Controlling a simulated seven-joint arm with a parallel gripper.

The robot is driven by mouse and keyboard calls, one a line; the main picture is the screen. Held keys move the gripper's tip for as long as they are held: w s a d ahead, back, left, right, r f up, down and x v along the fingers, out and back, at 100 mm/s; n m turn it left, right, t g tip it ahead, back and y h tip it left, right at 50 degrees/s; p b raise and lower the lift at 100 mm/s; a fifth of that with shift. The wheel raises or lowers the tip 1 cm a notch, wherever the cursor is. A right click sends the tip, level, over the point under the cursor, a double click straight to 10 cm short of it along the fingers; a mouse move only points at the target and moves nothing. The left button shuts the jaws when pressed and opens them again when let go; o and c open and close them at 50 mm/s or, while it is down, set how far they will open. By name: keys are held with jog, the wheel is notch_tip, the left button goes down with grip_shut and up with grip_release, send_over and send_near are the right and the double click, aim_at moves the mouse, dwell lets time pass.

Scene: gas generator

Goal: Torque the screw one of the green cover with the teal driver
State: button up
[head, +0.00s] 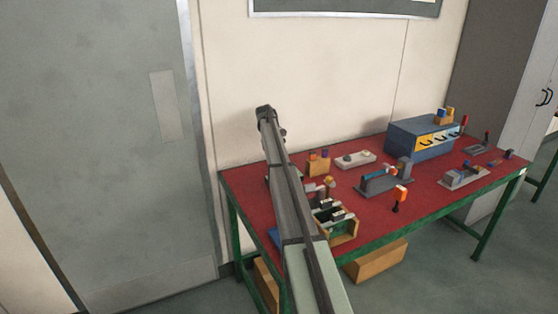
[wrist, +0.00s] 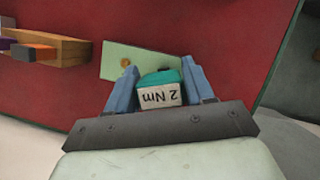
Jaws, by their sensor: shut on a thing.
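In the wrist view my gripper (wrist: 159,66) is shut on the teal driver (wrist: 158,77), with one blue finger on each side. A pale label reading "2 Nm" faces the camera on the driver. The pale green cover (wrist: 112,66) lies on the red table top beyond the driver. A brass-coloured screw (wrist: 125,62) shows on the cover, just left of the driver near the left fingertip. The driver's tip is hidden, so I cannot tell what it touches. In the head view my arm hides the gripper and driver.
A wooden block (wrist: 70,48) with orange and purple items stands left of the cover. The red table (head: 420,205) also carries a blue box (head: 405,142), a white tray (head: 366,157), and several fixtures. Its edge (wrist: 278,55) is near on the right in the wrist view.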

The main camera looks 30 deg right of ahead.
jog(key=shift+m+y, duration=0.3)
jog(key=shift+m, duration=0.5)
jog(key=shift+n, duration=0.4)
